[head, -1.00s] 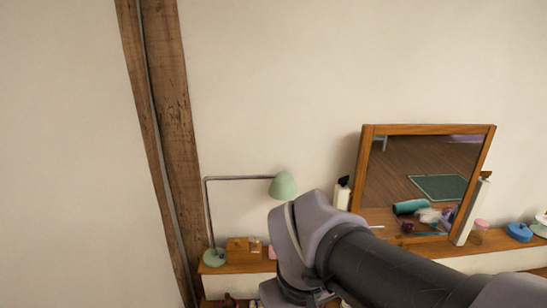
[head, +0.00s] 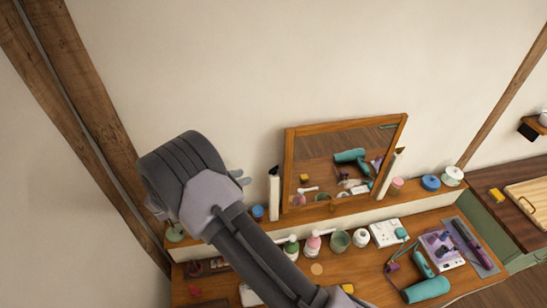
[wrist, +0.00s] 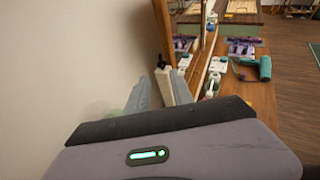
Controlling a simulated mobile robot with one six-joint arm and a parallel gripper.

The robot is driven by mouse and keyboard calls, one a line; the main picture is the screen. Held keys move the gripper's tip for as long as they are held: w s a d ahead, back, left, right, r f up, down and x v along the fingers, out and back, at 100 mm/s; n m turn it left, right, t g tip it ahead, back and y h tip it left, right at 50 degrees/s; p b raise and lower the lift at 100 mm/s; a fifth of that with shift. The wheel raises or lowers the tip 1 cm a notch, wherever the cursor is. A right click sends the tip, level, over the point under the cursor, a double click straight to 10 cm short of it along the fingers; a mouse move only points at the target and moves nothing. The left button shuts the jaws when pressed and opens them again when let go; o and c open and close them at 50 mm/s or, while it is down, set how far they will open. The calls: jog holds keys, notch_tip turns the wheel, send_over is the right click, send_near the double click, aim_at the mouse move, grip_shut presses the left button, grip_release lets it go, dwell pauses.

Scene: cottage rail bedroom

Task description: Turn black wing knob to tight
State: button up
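The mirror (head: 340,165) stands tilted in a wooden frame between two white posts. A black wing knob (head: 273,170) is at the top of the left post (head: 274,198); it shows small and dark in the wrist view (wrist: 160,63).
The shelf holds a pink jar (head: 397,184), a blue round tin (head: 430,183) and a blue jar (head: 257,212). The wall is close behind the mirror.

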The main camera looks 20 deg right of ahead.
aim_at(274, 168)
jog(key=p+x, duration=0.1)
jog(key=x, duration=0.4)
jog(key=p+x, duration=0.1)
jog(key=x, duration=0.5)
jog(key=shift+d+r, duration=0.15)
jog(key=shift+d, duration=0.2)
jog(key=x, duration=0.2)
jog(key=shift+w+d+f+p, duration=0.15)
jog(key=shift+d+f+p, duration=0.1)
jog(key=shift+f+p, duration=0.1)
jog(key=shift+a, duration=0.15)
jog(key=shift+c, duration=0.2)
jog(key=shift+a+r, duration=0.1)
grip_shut()
